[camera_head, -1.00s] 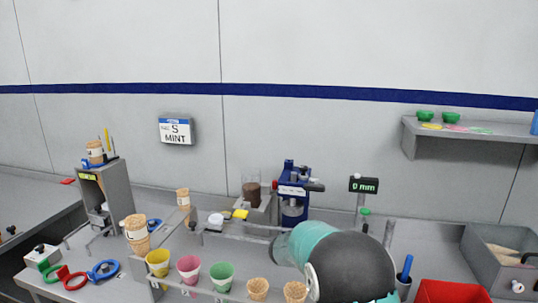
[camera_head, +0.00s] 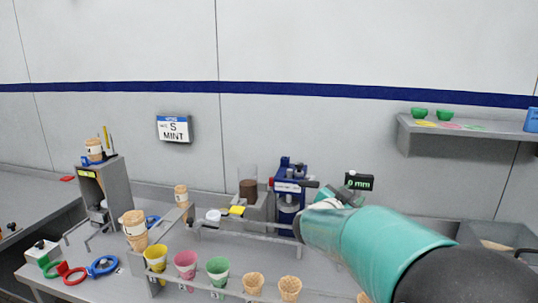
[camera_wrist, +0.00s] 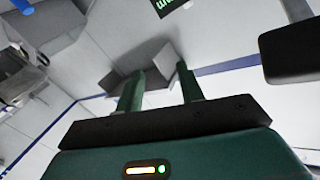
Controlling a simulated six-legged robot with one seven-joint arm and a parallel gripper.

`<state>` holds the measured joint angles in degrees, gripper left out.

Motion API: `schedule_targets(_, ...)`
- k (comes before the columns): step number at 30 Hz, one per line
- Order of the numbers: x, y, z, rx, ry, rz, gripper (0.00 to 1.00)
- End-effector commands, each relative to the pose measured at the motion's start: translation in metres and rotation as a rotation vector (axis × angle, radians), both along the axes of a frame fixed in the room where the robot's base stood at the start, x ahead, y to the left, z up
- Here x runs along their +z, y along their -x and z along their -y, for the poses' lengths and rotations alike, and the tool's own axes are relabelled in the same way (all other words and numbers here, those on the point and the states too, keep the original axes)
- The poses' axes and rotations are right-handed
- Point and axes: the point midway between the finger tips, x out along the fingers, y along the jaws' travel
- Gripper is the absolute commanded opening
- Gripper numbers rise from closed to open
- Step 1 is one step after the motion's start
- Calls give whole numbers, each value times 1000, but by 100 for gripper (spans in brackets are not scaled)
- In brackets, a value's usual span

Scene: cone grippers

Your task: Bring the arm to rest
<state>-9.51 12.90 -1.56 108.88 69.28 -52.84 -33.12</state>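My arm (camera_head: 385,245), teal with a dark joint, reaches in from the lower right in the head view. Its far part extends up over the counter, near the small "0 mm" display (camera_head: 359,181). In the wrist view my gripper (camera_wrist: 158,82) has two green fingers standing well apart. Nothing is held between them. A grey block-like surface shows beyond the fingertips. In the head view the fingers are mostly hidden behind the arm, so their exact place over the counter is hard to tell.
Yellow (camera_head: 156,257), pink (camera_head: 185,264) and green (camera_head: 218,271) cups stand in the front rack beside wafer cones (camera_head: 254,283). A blue press (camera_head: 289,195) stands left of my arm's far end. A wall shelf (camera_head: 440,129) holds green bowls. The wall above is clear.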

Motion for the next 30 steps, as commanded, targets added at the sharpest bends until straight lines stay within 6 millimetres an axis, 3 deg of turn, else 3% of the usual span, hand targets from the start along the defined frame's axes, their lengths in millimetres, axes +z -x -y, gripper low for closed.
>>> schedule_targets(1,17,6,-9,97,-16,9,38)
schedule_targets(6,42,37,-51,431,-52,-49,38)
schedule_targets(11,40,94,-86,687,-67,-196,38)
schedule_targets(15,18,160,-104,842,-68,-389,38)
schedule_targets(20,-21,247,-102,917,-62,-666,38)
schedule_targets(24,-55,318,-83,892,-61,-900,38)
schedule_targets(27,-70,351,-71,857,-64,-1008,38)
schedule_targets(30,-77,366,-65,835,-66,-1061,38)
